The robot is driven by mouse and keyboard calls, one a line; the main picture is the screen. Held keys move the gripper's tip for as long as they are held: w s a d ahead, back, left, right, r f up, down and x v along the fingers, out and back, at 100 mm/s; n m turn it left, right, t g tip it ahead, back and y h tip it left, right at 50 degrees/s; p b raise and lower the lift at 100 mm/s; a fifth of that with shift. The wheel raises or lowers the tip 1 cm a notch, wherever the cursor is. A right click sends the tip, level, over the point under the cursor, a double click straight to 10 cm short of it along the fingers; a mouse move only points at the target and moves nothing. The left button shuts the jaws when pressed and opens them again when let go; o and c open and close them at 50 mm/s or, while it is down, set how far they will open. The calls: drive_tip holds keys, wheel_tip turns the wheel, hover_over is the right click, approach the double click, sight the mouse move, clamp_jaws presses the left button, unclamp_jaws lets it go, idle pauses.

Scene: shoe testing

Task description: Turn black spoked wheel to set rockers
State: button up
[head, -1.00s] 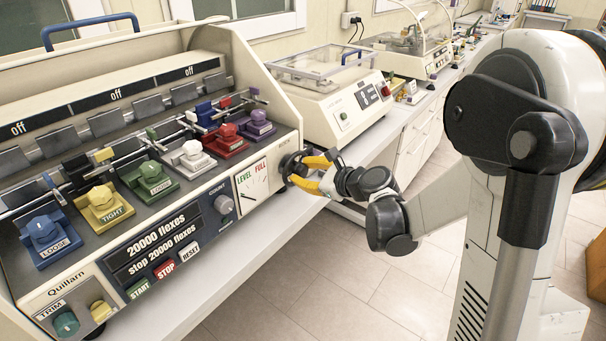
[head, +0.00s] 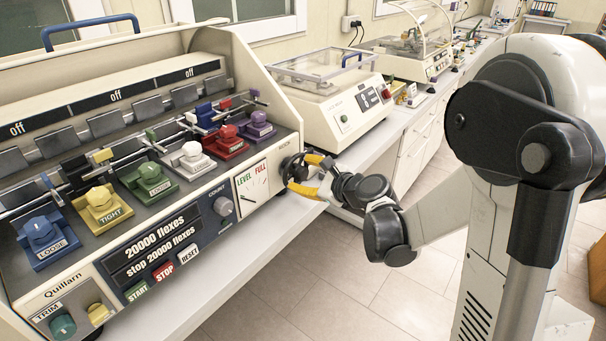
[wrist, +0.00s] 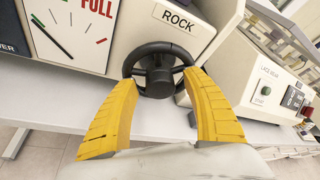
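The black spoked wheel (head: 292,168) is on the front right end of the cream Quillarn machine (head: 70,285), under the ROCK label (wrist: 173,19). In the wrist view the wheel (wrist: 158,70) is ahead, its rim and spokes partly covered by my fingers. My gripper (head: 298,172), with yellow fingers, is open. Its fingertips (wrist: 160,82) are at the two sides of the wheel; I cannot tell whether they touch the rim. The LEVEL/FULL dial (head: 252,188) is left of the wheel, its black needle slanting.
Coloured rocker blocks, such as the purple one (head: 257,127), sit on the machine's sloping deck. A second cream device (head: 340,110) with a clear lid stands to the right on the white bench (head: 375,146). Open floor (head: 345,285) lies in front.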

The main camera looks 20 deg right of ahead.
drive_tip(key=v, duration=1.2)
idle(0.3)
drive_tip(key=s+a+f+n+g+h, duration=0.2)
drive_tip(key=s+a+n+g, duration=0.45)
drive_tip(key=n, duration=0.65)
drive_tip(key=s+d+n+h, duration=0.2)
drive_tip(key=s+n+h, duration=0.1)
drive_tip(key=s+n, duration=0.8)
drive_tip(key=shift+s, duration=0.7)
